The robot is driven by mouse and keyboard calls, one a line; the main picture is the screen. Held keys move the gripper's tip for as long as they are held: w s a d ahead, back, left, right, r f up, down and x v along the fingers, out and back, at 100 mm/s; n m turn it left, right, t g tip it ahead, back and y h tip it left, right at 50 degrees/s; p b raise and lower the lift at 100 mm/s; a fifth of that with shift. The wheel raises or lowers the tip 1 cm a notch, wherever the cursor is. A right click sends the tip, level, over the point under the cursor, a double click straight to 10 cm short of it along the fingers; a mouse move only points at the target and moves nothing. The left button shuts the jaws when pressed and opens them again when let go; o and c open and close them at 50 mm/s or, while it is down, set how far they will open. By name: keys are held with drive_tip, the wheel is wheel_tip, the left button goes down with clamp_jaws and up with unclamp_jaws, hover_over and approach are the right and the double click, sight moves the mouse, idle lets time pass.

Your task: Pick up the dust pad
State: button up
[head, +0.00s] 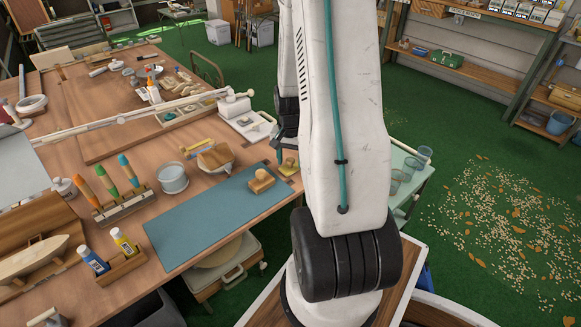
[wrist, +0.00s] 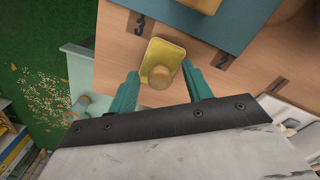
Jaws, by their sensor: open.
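The dust pad, a small yellow pad with a round wooden knob, lies on the wooden workbench near its right edge in the head view (head: 289,168). In the wrist view the pad (wrist: 166,52) sits just ahead of and between my fingertips. My gripper (wrist: 160,70) is open and empty, with one teal finger towards each side of the pad. In the head view my gripper (head: 281,155) is partly hidden by my arm, close beside the pad. I cannot tell its exact height above the bench.
A blue mat (head: 195,225) lies left of the pad, with a wooden block (head: 261,181) on it. A grey cylindrical container (head: 172,178) and a tool rack (head: 124,205) stand further left. A pale green side table (head: 408,165) with cups adjoins the bench's right side.

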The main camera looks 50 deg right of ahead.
clamp_jaws()
